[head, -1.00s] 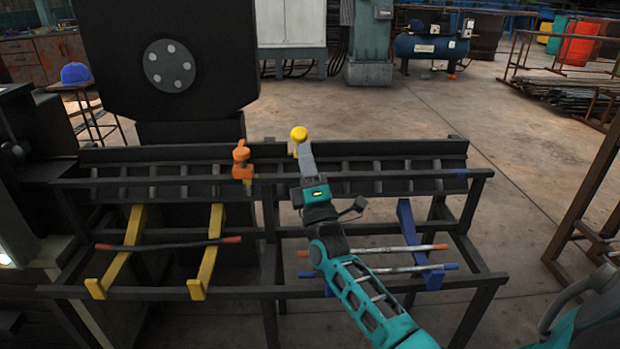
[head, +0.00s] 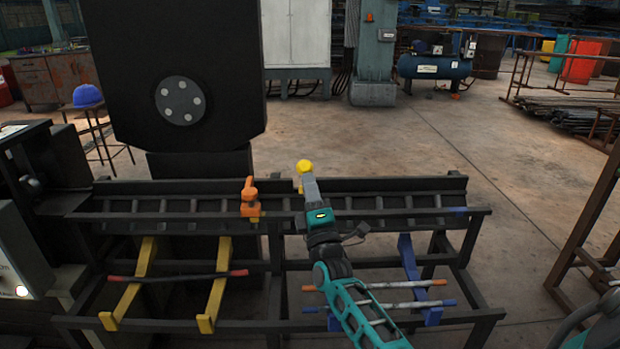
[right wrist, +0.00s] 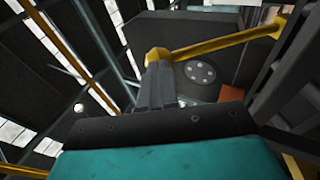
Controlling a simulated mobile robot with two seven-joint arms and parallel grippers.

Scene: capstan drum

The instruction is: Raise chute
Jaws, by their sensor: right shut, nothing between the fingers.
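The chute (head: 346,203) is a long dark trough with crossbars, lying along the top of a dark frame. A lever with a round yellow knob (head: 305,166) stands at its middle. My right gripper (head: 310,187) is shut, its grey fingers just below and against or very near the knob, with nothing between them. In the right wrist view the fingertips (right wrist: 157,75) reach up to the yellow knob (right wrist: 157,55), and a yellow bar (right wrist: 230,42) runs off to the right; whether they touch I cannot tell. My left gripper is not in view.
An orange handle (head: 249,198) stands on the chute to the left. A black machine with a grey disc (head: 180,100) rises behind. Yellow arms (head: 214,290) and a blue arm (head: 409,268) carry bars below. Open floor (head: 430,135) lies behind the chute.

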